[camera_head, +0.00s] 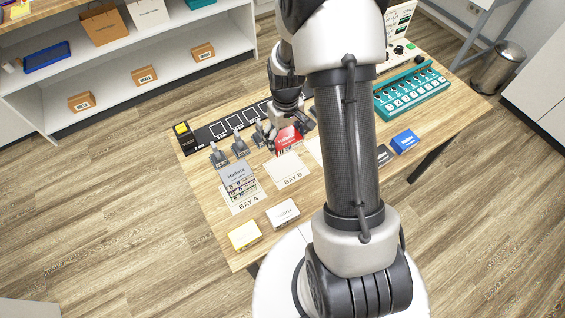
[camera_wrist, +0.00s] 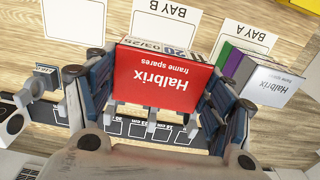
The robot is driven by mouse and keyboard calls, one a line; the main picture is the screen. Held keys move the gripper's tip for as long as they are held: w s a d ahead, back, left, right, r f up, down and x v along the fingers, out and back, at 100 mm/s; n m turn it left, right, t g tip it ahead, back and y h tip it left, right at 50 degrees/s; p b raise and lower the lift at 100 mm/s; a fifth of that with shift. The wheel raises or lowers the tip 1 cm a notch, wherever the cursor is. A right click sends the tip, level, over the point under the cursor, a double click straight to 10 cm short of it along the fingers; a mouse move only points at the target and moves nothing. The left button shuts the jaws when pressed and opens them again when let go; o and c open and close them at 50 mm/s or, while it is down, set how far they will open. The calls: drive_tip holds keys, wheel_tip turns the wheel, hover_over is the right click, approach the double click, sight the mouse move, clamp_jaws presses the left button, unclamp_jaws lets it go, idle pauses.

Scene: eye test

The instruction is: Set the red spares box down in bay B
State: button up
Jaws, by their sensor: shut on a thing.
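The red spares box (camera_head: 289,138) is between the fingers of my gripper (camera_head: 293,127), at the far side of bay B. In the wrist view my gripper (camera_wrist: 158,76) is shut on the red box (camera_wrist: 165,78), whose face reads "Halbrix frame spares" upside down. The bay B card (camera_head: 290,168) looks bare in the head view. In the wrist view the red box covers part of the bay B card (camera_wrist: 172,24). The gap between the box's underside and the table cannot be told.
Bay A (camera_head: 247,207) beside bay B holds a grey-topped Halbrix stack (camera_head: 236,174). Grey clamps (camera_head: 239,146) stand along a black marked strip (camera_head: 218,131). White (camera_head: 283,213) and yellow (camera_head: 244,235) boxes lie nearer. Blue box (camera_head: 404,141) and teal rack (camera_head: 412,92) are right.

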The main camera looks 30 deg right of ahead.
sight(284, 166)
wheel_tip(284, 166, down, 13)
drive_tip(key=b, duration=0.3)
drive_tip(key=shift+a+r, duration=0.1)
drive_tip(key=shift+f, duration=0.2)
drive_tip(key=o, duration=1.1)
